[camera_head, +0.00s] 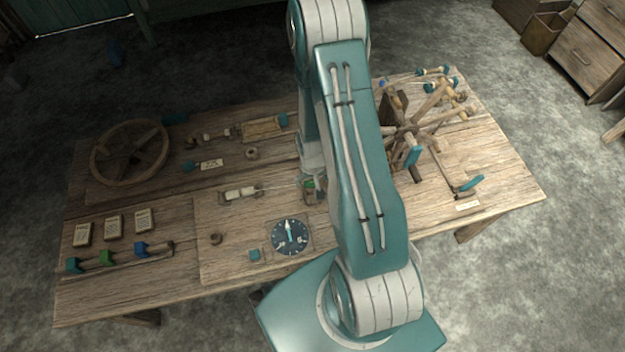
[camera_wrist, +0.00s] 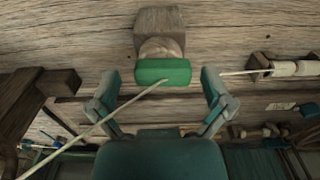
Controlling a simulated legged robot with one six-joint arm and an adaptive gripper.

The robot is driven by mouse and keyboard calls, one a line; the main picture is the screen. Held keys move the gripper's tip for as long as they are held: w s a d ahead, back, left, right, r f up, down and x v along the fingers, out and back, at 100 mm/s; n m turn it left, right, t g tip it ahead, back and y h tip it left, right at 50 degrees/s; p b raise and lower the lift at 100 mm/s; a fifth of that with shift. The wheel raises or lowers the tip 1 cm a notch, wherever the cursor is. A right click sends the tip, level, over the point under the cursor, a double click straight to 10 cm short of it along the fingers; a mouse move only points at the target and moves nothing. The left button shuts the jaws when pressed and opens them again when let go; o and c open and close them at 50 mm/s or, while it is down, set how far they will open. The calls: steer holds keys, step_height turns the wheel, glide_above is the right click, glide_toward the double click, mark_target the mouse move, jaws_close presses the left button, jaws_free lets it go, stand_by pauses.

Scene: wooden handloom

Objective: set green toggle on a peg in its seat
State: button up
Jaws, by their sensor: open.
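The green toggle (camera_wrist: 163,72) is a short green bar at the end of a round wooden peg (camera_wrist: 160,48). The peg stands against a square wooden block (camera_wrist: 158,20). In the wrist view my gripper (camera_wrist: 156,76) is open, with one finger on each side of the toggle and a visible gap to each. A pale cord (camera_wrist: 95,128) runs from lower left up to the toggle's face. In the head view the green toggle (camera_head: 309,184) is small and partly hidden by my gripper (camera_head: 313,193). I cannot tell how deep the peg sits.
A white spool (camera_head: 240,193) lies left of the toggle, with cord leading toward it. A dark dial (camera_head: 290,237) is in front. A spoked wooden wheel (camera_head: 412,130) stands close on the right, another wheel (camera_head: 130,152) at far left. Teal, green and blue pieces (camera_head: 106,258) line the front left.

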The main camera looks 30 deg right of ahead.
step_height(320, 180, up, 12)
stand_by(0.6)
steer(key=shift+w, duration=0.1)
steer(key=s+a+r+n+t, duration=0.1)
steer(key=s+a+r+t, duration=0.2)
steer(key=r, duration=1)
steer(key=s+a+r+n+t, duration=0.1)
steer(key=s+a+r, duration=0.3)
steer(key=r, duration=0.8)
steer(key=s+a+r+n+t, duration=0.1)
steer(key=s+a+r, duration=0.3)
steer(key=s+r, duration=0.1)
steer(key=shift+s+r+t, duration=0.3)
steer(key=shift+s, duration=0.15)
